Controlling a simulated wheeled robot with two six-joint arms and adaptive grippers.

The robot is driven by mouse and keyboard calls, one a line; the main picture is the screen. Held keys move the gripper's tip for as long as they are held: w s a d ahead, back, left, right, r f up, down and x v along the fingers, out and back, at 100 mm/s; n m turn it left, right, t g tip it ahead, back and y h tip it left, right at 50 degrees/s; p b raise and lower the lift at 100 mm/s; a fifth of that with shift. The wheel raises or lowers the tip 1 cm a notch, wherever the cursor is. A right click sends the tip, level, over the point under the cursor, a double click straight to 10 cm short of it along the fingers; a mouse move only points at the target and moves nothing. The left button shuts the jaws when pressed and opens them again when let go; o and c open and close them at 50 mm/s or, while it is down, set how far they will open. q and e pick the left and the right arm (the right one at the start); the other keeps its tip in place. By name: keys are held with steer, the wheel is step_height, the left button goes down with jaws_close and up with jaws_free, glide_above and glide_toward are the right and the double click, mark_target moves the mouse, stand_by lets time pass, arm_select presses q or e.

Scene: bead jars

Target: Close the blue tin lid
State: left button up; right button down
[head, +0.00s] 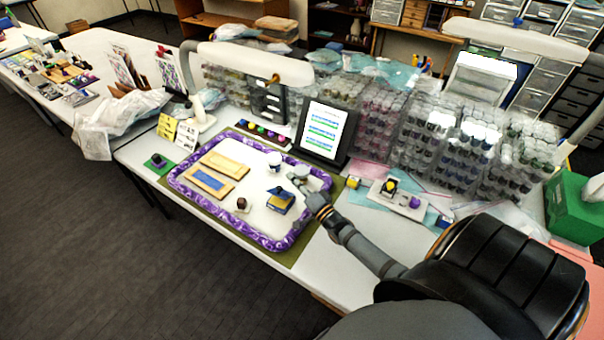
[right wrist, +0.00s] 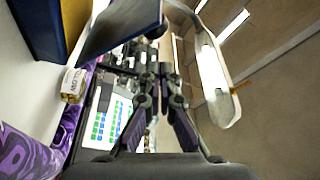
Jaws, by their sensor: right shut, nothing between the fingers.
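The blue tin (head: 280,204) stands on the white tray, toward its right end. Its lid (head: 279,192) appears raised and tilted. In the right wrist view, the tin's dark blue wall (right wrist: 38,35) with a yellowish edge fills the upper left corner, and the slanted blue lid (right wrist: 120,24) reaches out beside the fingers. My right gripper (head: 301,185) is just right of the tin, and its fingertips also show in the right wrist view (right wrist: 160,72). They are together and empty. I cannot tell whether they touch the lid. My left gripper is not in view.
A purple-patterned rim (head: 181,191) surrounds the tray. Wooden boards (head: 212,181) lie at its left. A white cup (head: 274,161) and a small brown-topped item (head: 241,204) stand near the tin. A tablet (head: 324,130) and stacked bead jars (head: 430,145) stand behind.

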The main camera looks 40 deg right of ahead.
stand_by(0.4)
steer(key=shift+s+f, duration=0.1)
steer(key=shift+s, duration=0.25)
steer(key=s, duration=0.3)
steer(key=s+f, duration=0.1)
steer(key=s, duration=0.3)
steer(key=s+d, duration=0.1)
steer(key=s, duration=0.3)
steer(key=shift+f, duration=0.3)
steer(key=shift+s+f, duration=0.1)
